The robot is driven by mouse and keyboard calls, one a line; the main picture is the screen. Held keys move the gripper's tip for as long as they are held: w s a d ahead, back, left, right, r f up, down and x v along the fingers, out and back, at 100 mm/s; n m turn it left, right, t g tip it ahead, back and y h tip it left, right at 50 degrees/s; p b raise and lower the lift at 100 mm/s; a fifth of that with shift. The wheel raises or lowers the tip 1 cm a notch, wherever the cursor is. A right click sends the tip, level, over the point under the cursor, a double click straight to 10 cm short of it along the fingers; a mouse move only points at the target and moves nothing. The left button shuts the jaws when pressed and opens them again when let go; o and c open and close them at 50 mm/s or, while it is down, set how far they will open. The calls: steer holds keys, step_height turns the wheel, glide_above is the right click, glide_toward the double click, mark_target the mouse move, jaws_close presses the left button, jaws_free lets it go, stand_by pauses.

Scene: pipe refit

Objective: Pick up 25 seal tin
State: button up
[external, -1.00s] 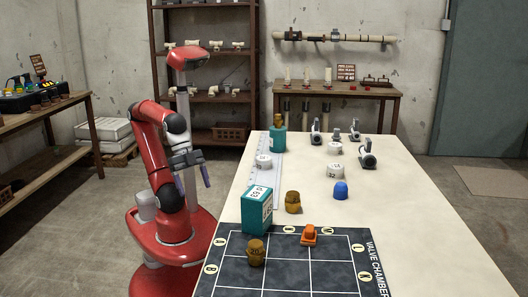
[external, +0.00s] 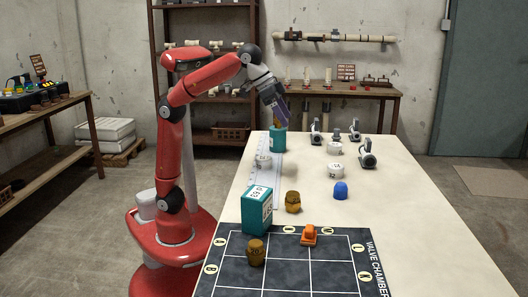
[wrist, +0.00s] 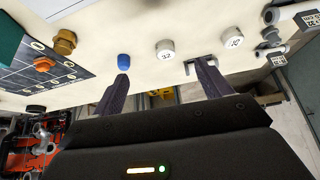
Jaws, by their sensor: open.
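Several white round tins stand on the table. The wrist view, turned upside down, shows two tins (wrist: 165,53) (wrist: 231,40) beyond my fingers.
Grey pipe clamps (external: 367,155) stand behind and right of the tins. A blue piece (external: 340,190), brown knob (external: 293,202), near teal box (external: 257,209) and far teal box (external: 278,143) stand around them. A dark gridded board (external: 283,278) fills the front. The table's right side is clear.

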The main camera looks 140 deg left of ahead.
steer(key=a+f+n+g+y, duration=0.1)
steer(key=a+f+n, duration=0.15)
steer(key=a, duration=1.05)
steer(key=n+g+y, duration=0.1)
steer(key=n, duration=0.2)
glide_toward(335, 144)
step_height(335, 144, up, 4)
steer(key=x, duration=0.4)
steer(key=d+f+x, duration=0.1)
steer(key=x, duration=0.3)
steer(key=d+x, duration=0.1)
steer(key=x, duration=0.3)
steer(key=shift+s+f+b, duration=0.1)
steer(key=shift+s+b, duration=0.2)
steer(key=c, duration=1.1)
